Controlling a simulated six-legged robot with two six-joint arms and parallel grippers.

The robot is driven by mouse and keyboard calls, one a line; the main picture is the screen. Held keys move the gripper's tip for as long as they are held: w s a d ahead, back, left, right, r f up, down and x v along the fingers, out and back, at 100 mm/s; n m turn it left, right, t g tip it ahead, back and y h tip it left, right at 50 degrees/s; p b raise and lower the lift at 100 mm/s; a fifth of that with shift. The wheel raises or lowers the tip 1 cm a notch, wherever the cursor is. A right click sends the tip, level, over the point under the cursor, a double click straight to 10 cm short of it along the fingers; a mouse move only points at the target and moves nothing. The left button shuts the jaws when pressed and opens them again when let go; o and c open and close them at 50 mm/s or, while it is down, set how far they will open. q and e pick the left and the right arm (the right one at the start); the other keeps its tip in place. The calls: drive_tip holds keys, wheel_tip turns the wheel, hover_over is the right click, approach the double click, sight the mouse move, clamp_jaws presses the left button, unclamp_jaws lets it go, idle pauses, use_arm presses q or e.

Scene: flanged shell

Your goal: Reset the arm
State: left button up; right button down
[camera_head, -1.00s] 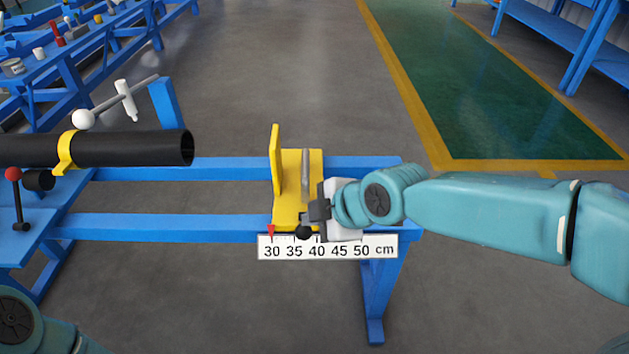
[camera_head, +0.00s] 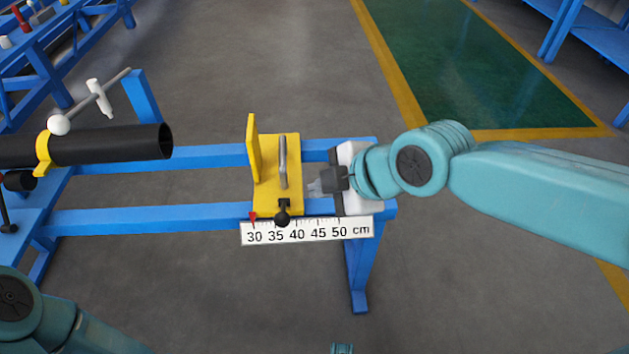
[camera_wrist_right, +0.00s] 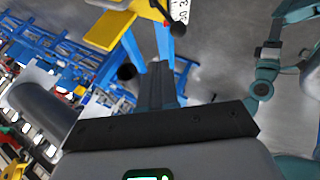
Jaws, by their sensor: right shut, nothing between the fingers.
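My right gripper (camera_head: 316,187) is shut and empty, just right of the yellow sliding stop (camera_head: 266,190) and apart from its black knob (camera_head: 283,219). Its fingers also show in the right wrist view (camera_wrist_right: 158,88). My right arm reaches in from the right. The stop sits on two blue rails, with an upright yellow plate on its left and a grey handle on top. Its red pointer is near 30 on the white cm scale (camera_head: 310,231). Part of my left arm shows at the lower left; its gripper is out of view.
A black tube (camera_head: 110,146) with a yellow clamp (camera_head: 43,154) lies left of the stop, its open end facing it. A white block (camera_head: 362,206) stands at the rails' right end, behind my right wrist.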

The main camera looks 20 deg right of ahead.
idle(0.5)
wheel_tip(320, 180, down, 23)
drive_tip(key=a+m+g, duration=0.2)
drive_tip(key=m+g, duration=0.2)
drive_tip(key=m, duration=0.5)
drive_tip(key=s+f+m+g, duration=0.3)
drive_tip(key=s+f+m, duration=0.8)
drive_tip(key=f, duration=0.6)
wheel_tip(320, 180, up, 27)
drive_tip(key=s+p, duration=0.2)
drive_tip(key=p, duration=2.5)
drive_tip(key=shift+a+r+n+p, duration=0.15)
drive_tip(key=shift+a+n+p, duration=0.2)
drive_tip(key=shift+a+n, duration=0.1)
drive_tip(key=shift+w, duration=0.1)
